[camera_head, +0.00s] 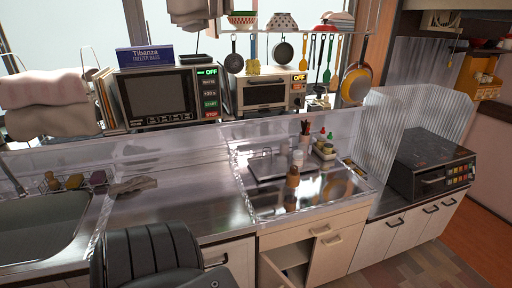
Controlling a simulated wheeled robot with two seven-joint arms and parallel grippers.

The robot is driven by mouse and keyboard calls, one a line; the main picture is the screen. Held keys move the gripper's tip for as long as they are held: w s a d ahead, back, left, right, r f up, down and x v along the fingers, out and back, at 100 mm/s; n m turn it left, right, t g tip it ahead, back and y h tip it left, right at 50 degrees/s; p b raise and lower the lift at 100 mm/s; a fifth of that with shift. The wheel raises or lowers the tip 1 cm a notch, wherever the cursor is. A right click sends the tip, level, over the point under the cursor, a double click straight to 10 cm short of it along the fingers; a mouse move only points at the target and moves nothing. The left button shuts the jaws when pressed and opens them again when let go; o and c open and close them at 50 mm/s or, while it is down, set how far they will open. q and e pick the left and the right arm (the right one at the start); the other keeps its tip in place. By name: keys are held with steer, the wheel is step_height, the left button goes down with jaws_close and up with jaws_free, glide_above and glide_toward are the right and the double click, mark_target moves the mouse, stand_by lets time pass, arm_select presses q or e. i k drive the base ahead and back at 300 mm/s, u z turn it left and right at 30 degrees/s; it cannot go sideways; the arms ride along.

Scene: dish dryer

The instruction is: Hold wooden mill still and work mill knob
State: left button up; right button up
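A small brown bottle-shaped thing (293,178), which looks like the wooden mill, stands upright on the shiny counter section right of centre. It is too small to make out its knob clearly. A pale container (298,158) stands just behind it. Neither of my grippers is in view, and nothing is seen touching the mill.
A grey tray (268,165) lies left of the mill; red- and green-capped bottles (326,146) stand behind right. The sink (40,222) is far left. A cabinet door (270,272) below hangs open. A black ribbed shape (147,255) fills the front. The middle counter is mostly clear.

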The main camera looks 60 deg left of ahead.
mark_target(293, 169)
steer(key=u, duration=1.75)
steer(key=i, duration=0.5)
steer(key=u, duration=0.05)
